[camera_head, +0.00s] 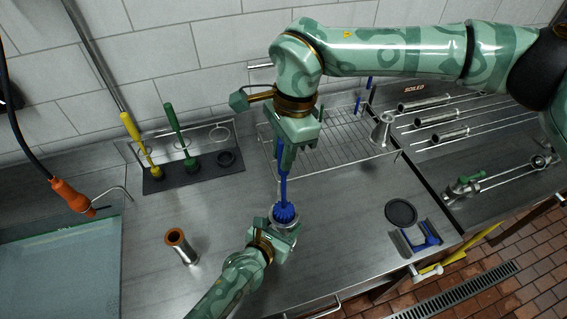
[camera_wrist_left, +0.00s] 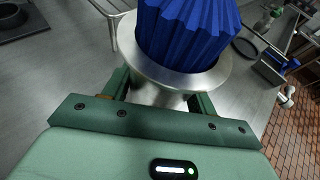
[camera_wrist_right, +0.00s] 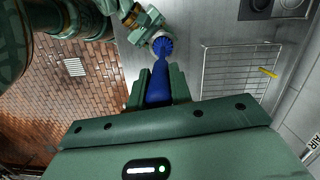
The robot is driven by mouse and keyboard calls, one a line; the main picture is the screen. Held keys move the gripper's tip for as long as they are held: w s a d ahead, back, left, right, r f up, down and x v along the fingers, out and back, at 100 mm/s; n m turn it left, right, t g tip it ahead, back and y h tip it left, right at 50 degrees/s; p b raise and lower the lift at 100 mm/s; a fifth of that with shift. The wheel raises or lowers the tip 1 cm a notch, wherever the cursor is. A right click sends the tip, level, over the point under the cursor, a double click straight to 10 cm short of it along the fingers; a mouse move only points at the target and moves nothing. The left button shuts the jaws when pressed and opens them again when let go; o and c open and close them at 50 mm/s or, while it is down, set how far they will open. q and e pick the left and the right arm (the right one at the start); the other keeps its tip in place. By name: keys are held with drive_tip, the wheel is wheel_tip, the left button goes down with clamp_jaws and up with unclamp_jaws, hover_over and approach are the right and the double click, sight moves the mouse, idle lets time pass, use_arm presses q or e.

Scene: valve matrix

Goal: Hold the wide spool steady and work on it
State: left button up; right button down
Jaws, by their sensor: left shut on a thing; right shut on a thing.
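The wide spool (camera_wrist_left: 150,75) is a shiny metal piece with a flared rim, upright with its mouth up. My left gripper (camera_head: 276,238) is shut around its body below the rim; the fingers show in the left wrist view (camera_wrist_left: 160,103). My right gripper (camera_head: 286,152) is shut on the handle of a blue brush (camera_head: 284,185) above the spool. The ribbed blue brush head (camera_wrist_left: 190,35) is at the spool's mouth; its lower end is hidden, so its depth inside cannot be told. The right wrist view shows the brush handle (camera_wrist_right: 157,88) between the fingers.
Yellow (camera_head: 140,146) and green (camera_head: 180,138) brushes stand in a dark holder behind. A wire rack (camera_head: 335,142) is at the back. A black disc (camera_head: 401,212) and blue-and-grey tray (camera_head: 421,238) lie right. An orange-ended hose (camera_head: 72,197) hangs left.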

drive_tip(key=shift+r, duration=0.6)
wheel_tip(320, 180, down, 14)
drive_tip(key=shift+r, duration=0.1)
idle(0.4)
wheel_tip(320, 180, up, 14)
drive_tip(key=shift+f, duration=0.1)
idle(0.6)
drive_tip(key=shift+r, duration=3.7)
